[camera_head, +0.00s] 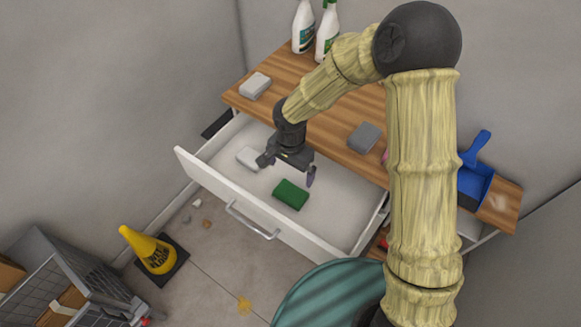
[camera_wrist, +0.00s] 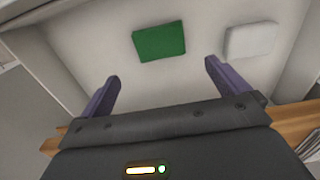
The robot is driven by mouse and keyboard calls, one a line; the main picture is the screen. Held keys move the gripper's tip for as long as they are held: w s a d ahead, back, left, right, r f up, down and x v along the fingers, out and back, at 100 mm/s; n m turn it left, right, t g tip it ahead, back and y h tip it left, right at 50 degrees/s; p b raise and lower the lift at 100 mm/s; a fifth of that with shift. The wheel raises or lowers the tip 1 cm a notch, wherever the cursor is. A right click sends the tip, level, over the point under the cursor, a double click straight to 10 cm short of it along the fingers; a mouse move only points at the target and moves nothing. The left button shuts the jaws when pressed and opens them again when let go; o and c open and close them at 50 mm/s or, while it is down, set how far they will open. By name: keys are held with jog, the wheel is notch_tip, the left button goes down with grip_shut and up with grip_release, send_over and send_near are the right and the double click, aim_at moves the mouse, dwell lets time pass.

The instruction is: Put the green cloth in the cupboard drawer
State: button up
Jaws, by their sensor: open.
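The green cloth (camera_head: 290,195) lies flat on the floor of the open white drawer (camera_head: 225,199), toward its middle. In the wrist view the green cloth (camera_wrist: 159,42) lies beyond my fingertips, apart from them. My gripper (camera_head: 287,173) is open and empty above the drawer; its two purple fingers show in the wrist view (camera_wrist: 163,72). A white folded cloth or block (camera_head: 250,158) also lies in the drawer, left of the green cloth; it shows in the wrist view (camera_wrist: 250,40).
A wooden counter (camera_head: 325,125) above the drawer holds a light grey block (camera_head: 255,85), a dark grey block (camera_head: 365,136), white bottles (camera_head: 303,28) and a blue dustpan (camera_head: 474,183). A yellow cone (camera_head: 150,250) and a grey crate (camera_head: 75,285) stand on the floor in front.

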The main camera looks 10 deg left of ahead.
jog(key=shift+d, duration=0.1)
dwell(0.3)
jog(key=s+d+r+n+t, duration=0.1)
jog(key=d+r, duration=0.3)
jog(key=d, duration=0.4)
jog(key=s+d+r+n, duration=0.2)
jog(key=s+d+r, duration=0.2)
jog(key=d, duration=0.5)
jog(key=s+d+r+n+t, duration=0.1)
jog(key=s+d+r, duration=0.1)
jog(key=d+r, duration=0.3)
jog(key=d, duration=0.3)
jog(key=shift+s+d+t, duration=0.15)
jog(key=shift+d+t, duration=0.05)
jog(key=shift+t, duration=0.1)
